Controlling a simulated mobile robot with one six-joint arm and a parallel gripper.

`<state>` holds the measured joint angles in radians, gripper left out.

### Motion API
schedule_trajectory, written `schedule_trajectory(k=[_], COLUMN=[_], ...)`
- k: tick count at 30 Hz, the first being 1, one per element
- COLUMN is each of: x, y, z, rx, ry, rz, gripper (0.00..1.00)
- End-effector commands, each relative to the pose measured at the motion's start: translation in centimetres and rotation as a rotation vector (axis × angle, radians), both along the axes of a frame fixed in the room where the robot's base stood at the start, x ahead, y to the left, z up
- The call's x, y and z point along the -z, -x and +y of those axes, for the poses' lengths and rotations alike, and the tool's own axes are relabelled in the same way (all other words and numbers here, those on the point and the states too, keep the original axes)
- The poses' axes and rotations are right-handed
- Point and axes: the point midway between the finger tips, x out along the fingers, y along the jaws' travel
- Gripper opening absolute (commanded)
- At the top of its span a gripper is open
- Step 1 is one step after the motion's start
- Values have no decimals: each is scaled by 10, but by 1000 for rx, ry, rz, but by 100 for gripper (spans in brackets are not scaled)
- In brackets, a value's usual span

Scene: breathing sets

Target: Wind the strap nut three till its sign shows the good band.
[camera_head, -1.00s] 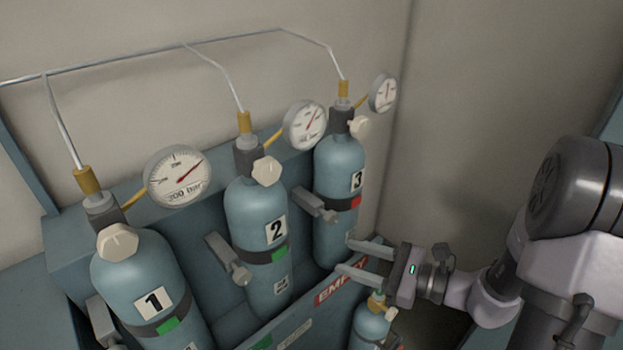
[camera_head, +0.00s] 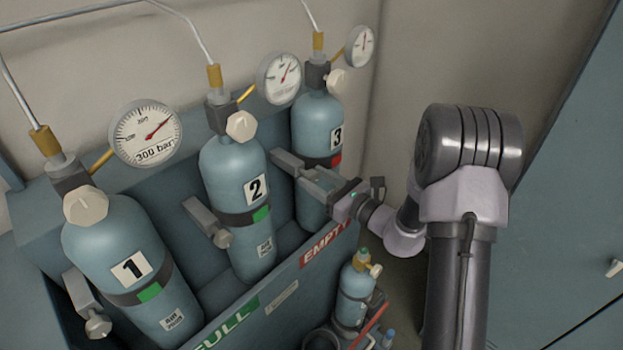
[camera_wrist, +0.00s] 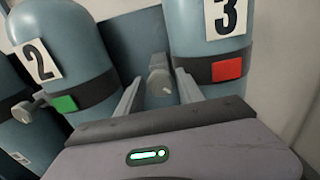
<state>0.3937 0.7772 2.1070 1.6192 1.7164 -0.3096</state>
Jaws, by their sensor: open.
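Bottle 3 (camera_head: 318,118) stands at the far right of the row with a dark strap round it. Its sign (camera_head: 336,160) is red, and it shows red in the wrist view (camera_wrist: 227,68). The strap nut three (camera_wrist: 160,82) is a grey knob on a bracket left of the bottle; in the wrist view it appears between my fingertips. My gripper (camera_head: 306,181) is open in front of it, with one finger on each side. The head view hides the nut behind my fingers. I cannot tell whether the fingers touch it.
Bottle 2 (camera_head: 235,170) and bottle 1 (camera_head: 110,235) stand to the left, both with green signs and strap nuts of their own. The rack's front panel (camera_head: 285,297) runs below my gripper. A small bottle (camera_head: 355,292) stands in front of the rack. Gauges hang above.

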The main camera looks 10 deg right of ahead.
Motion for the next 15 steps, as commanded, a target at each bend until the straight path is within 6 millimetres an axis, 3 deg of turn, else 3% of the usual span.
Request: schedule_trajectory(k=[5, 13, 15], x=[0, 0, 0], y=[-12, -14, -14], z=[9, 9, 9], rx=[-1, 0, 0], ry=[0, -1, -1], rz=[0, 1, 1], gripper=[44, 44, 32])
